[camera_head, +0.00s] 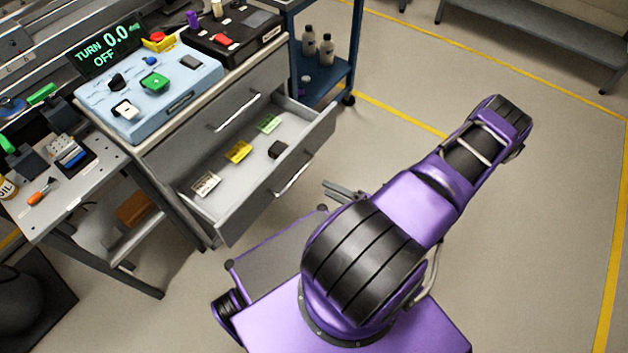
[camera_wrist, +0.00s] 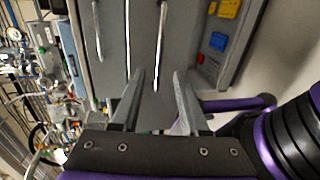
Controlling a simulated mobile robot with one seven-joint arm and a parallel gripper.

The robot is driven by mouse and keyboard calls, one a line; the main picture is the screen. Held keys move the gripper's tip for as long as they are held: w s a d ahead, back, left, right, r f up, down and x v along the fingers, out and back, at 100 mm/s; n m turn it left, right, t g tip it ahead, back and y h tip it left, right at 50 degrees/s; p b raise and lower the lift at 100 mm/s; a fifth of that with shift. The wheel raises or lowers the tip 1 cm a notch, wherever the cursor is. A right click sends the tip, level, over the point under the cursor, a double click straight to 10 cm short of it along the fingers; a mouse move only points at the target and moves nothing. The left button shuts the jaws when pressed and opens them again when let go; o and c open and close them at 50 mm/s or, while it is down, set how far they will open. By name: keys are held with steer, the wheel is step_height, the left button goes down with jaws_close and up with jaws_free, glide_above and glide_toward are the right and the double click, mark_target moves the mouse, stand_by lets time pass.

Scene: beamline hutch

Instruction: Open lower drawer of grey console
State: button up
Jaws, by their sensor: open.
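The grey console (camera_head: 178,128) stands at the left in the head view. Its upper drawer (camera_head: 215,120), with a bar handle, is shut. The lower drawer (camera_head: 240,215) is pulled well out, showing flat cards and a small dark block inside. Its bar handle (camera_head: 293,180) is on the front face. My gripper (camera_head: 328,189) is open and empty, to the right of that handle with a visible gap. In the wrist view a bar handle (camera_wrist: 160,45) runs between the open fingertips of my gripper (camera_wrist: 159,74); no contact shows.
A light-blue control box (camera_head: 150,90) and a black case (camera_head: 232,38) sit on the console. A white side table (camera_head: 75,205) stands left. A blue cart (camera_head: 335,75) with bottles is behind. The floor to the right is clear.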

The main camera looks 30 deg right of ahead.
steer(key=shift+v, duration=2.35)
steer(key=shift+a, duration=0.1)
